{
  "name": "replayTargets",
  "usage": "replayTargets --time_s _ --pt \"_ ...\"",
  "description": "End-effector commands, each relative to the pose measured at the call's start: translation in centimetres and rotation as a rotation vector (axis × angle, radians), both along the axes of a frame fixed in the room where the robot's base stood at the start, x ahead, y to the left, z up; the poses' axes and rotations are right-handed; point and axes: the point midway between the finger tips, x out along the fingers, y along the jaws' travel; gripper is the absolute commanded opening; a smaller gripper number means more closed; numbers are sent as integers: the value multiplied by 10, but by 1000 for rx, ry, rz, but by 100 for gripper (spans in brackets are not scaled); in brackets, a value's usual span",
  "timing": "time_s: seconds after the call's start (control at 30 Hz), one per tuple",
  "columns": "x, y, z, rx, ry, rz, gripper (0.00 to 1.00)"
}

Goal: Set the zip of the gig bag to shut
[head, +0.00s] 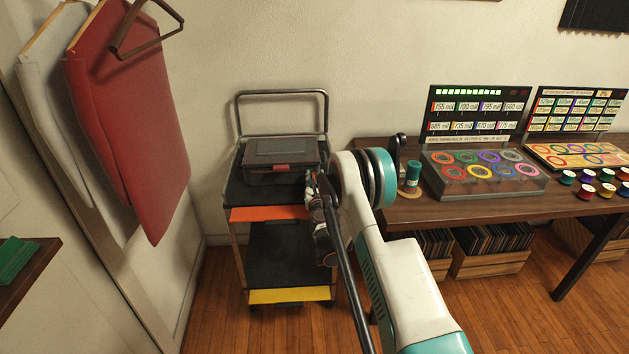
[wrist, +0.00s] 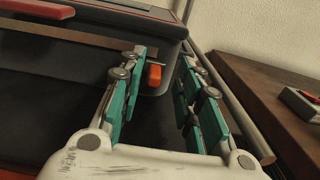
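A dark grey, flat, box-shaped case (head: 268,153), which I take for the gig bag, lies on the top shelf of a cart. A small red-orange tab (wrist: 155,75) shows in the wrist view near a rounded dark corner; it looks like a zip pull, but I cannot be sure. My gripper (wrist: 162,58) is open, its teal-padded fingers on either side of the tab in the picture. I see no contact with it. In the head view my gripper (head: 312,185) is at the case's right end, partly hidden by my arm. The zip's track is not clear.
The cart (head: 236,190) has a raised rail, seen close on the right in the wrist view (wrist: 236,105). A wooden table (head: 430,208) with display boards and thread spools stands to the right.

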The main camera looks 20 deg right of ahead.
Motion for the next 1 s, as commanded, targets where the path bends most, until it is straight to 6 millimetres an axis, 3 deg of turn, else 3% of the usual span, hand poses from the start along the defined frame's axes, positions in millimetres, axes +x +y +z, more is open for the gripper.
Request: replayTargets --time_s 0.27,0.7,1.0 --pt "-3 3 0 0 0 2 32" --pt "-62 22 0 0 0 2 32" --pt "-71 24 0 0 0 1 32"
